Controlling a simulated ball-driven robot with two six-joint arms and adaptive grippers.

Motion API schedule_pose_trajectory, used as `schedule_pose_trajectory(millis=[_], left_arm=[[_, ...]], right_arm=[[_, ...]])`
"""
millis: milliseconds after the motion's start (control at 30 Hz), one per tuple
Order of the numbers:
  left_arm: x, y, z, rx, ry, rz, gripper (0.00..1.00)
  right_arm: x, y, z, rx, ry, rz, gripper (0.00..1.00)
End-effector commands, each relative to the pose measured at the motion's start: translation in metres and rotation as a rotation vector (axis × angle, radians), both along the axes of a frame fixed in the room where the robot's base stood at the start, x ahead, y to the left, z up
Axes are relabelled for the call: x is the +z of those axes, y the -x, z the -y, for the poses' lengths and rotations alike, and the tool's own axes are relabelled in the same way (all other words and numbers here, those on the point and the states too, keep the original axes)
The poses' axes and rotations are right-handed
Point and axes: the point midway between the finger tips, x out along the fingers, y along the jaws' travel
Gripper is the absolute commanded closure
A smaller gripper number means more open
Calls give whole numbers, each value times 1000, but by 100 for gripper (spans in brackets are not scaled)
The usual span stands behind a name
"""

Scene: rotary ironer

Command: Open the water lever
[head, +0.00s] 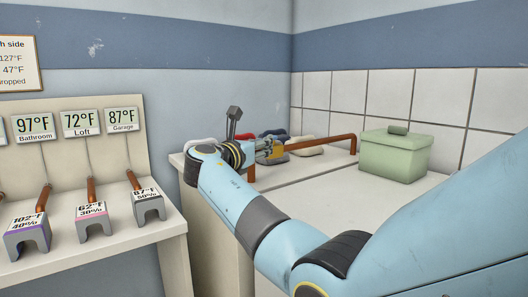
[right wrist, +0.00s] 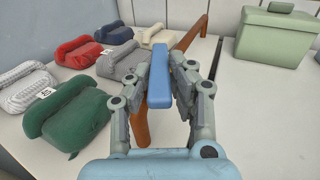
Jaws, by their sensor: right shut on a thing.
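The water lever (right wrist: 158,88) shows in the right wrist view as a blue bar at a copper pipe (right wrist: 189,35). My right gripper (right wrist: 163,75) has its fingers on either side of the bar and is shut on it. In the head view my right gripper (head: 270,150) is at the pipe (head: 330,138) above the counter, and my wrist hides much of the lever there. My left gripper is not in view.
Green, grey, red and cream bundles (right wrist: 75,120) lie left of the lever on the counter (head: 300,178). A green lidded box (head: 395,158) stands to the right. A shelf with temperature tags (head: 82,123) and grey clips is at left. The counter before the box is clear.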

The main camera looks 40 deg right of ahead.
Motion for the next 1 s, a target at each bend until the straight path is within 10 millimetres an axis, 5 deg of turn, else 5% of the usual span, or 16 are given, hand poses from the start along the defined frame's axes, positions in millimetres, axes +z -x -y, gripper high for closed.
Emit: schedule_pose_trajectory(millis=[600, 633, 767, 1000], left_arm=[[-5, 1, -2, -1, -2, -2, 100], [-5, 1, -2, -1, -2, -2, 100], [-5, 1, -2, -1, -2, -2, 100], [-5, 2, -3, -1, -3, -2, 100]], right_arm=[[1, -3, 0, -41, 1, 1, 100], [1, -3, 0, -41, 1, 1, 78], [1, -3, 0, -41, 1, 1, 61], [0, -3, 0, -41, 0, 0, 58]])
